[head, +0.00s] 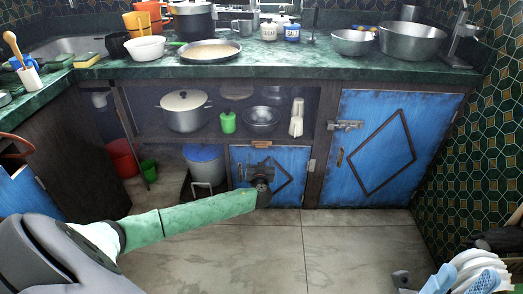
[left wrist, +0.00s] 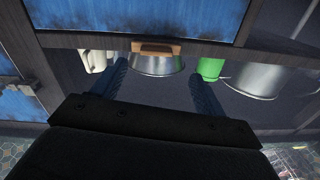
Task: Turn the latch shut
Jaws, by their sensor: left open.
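The latch is a small brown wooden bar (left wrist: 157,48) on the dark rail at the edge of the small blue door (left wrist: 140,15), as the left wrist view shows. It lies along the rail, just beyond and between my fingertips. My left gripper (left wrist: 158,67) is open, with no visible contact on the bar. In the head view the small blue door (head: 292,162) is in the lower cabinet. My left gripper (head: 260,168) is in front of that door and hides part of it.
A larger blue door (head: 375,148) with a metal bolt (head: 345,125) is to the right. An open shelf above holds a lidded pot (head: 186,111), a green jar (head: 228,123) and a metal bowl (head: 262,119). The tiled floor (head: 350,250) in front is clear.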

